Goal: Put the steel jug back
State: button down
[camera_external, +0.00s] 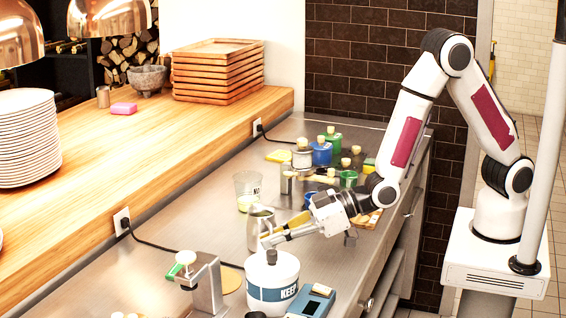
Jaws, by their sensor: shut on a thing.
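The steel jug (260,222) is a small, shiny, open-topped metal vessel near the middle of the steel counter (205,213). It looks upright. My gripper (268,240) reaches in from the right, with its fingers lying along the lower right side of the jug, and is shut on it. The fingers hide part of the jug's lower side. The white jar with the dark lid (271,293) stands just in front and hides whether the jug's base touches the counter.
A clear cup (246,186) stands behind the jug. Several jars with yellow tops, including a blue one (321,153), crowd the counter's far end. A metal stand (207,287) and a blue device (312,301) are in front. A raised wooden shelf (140,150) borders the left.

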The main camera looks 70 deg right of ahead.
jog(key=shift+f, duration=0.2)
dwell(0.3)
jog(key=c, duration=2.2)
grip_release()
jog(key=shift+r, duration=0.1)
jog(key=shift+s+r, duration=0.1)
jog(key=shift+s, duration=0.05)
jog(key=shift+v, duration=3.65)
